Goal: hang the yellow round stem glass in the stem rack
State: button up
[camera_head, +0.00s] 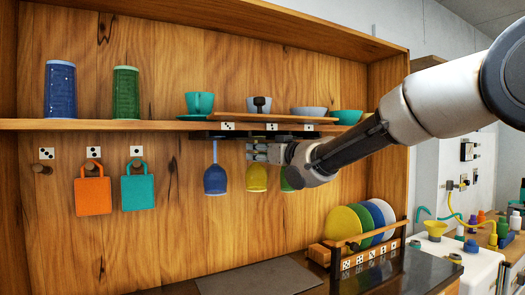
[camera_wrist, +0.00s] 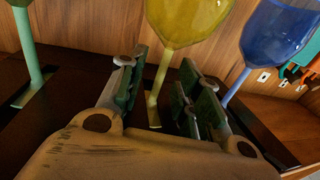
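The yellow round stem glass (camera_head: 256,178) hangs bowl-down under the dark stem rack (camera_head: 215,135), between a blue glass (camera_head: 215,180) and a green glass (camera_head: 286,184). My gripper (camera_head: 262,152) is at its stem, just below the rack. In the wrist view the picture is turned over: the yellow glass (camera_wrist: 183,22) has its stem between my two fingers (camera_wrist: 163,85), with a gap on both sides. The fingers are open around the stem. The foot end of the stem is partly hidden by my gripper, and my wrist covers part of the green glass.
The shelf (camera_head: 150,124) above holds cups and bowls. An orange bag (camera_head: 92,196) and a teal bag (camera_head: 138,191) hang at the left. A plate rack (camera_head: 372,258) stands on the counter below. The blue and green glasses flank my gripper closely.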

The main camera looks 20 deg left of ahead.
jog(key=shift+w+r, duration=0.1)
jog(key=shift+w, duration=0.1)
jog(key=shift+s+d, duration=0.1)
jog(key=v, duration=1.2)
jog(key=shift+s, duration=0.1)
